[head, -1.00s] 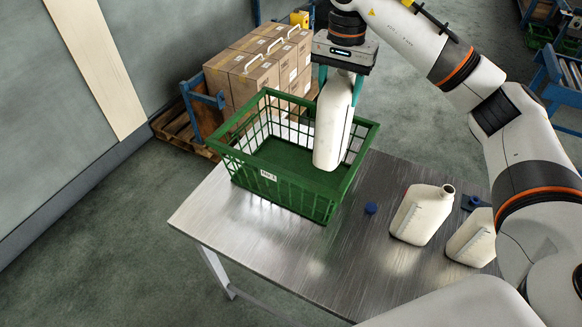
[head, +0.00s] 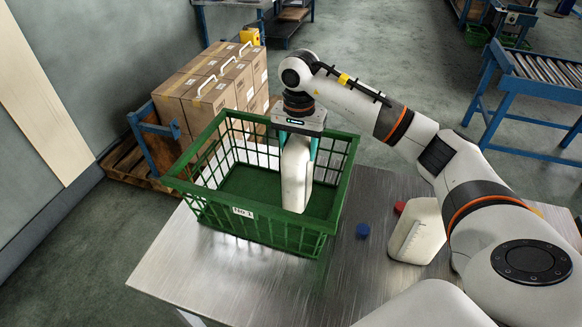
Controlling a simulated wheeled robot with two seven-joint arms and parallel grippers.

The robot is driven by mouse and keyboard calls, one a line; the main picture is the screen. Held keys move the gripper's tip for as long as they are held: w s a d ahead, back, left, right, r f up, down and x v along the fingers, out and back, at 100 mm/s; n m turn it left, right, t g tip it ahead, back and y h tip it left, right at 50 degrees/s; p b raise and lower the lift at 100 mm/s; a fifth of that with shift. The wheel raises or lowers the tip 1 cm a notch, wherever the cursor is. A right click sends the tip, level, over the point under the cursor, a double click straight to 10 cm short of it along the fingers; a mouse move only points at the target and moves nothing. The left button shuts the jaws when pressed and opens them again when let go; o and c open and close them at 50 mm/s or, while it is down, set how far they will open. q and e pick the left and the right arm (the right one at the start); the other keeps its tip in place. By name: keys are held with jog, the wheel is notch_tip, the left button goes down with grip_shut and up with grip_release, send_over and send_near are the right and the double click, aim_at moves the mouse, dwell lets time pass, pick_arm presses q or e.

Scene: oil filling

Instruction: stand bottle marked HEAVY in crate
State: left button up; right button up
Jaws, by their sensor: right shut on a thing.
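My right gripper (head: 299,136) is shut on the upper part of a white bottle (head: 295,182). The bottle hangs upright inside the right half of the green crate (head: 288,235), with its lower end below the rim. I cannot tell whether its base touches the crate floor. No HEAVY mark shows on the side facing me. The crate stands on the metal table (head: 190,258), with a small white label on its front wall. My left gripper is not in view.
Another white bottle (head: 417,236) stands on the table at the right, partly behind my right arm. Stacked cardboard boxes (head: 215,88) stand on a pallet behind the crate. The table's front left is clear.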

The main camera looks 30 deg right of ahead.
jog(key=shift+f, duration=0.65)
jog(key=shift+f+p, duration=0.35)
jog(key=shift+f, duration=1.55)
jog(key=o, duration=1.2)
jog(key=shift+o, duration=0.2)
jog(key=shift+r, duration=0.15)
notch_tip(320, 180, up, 11)
jog(key=shift+r+b, duration=0.1)
jog(key=shift+b, duration=1.05)
jog(key=shift+r, duration=0.45)
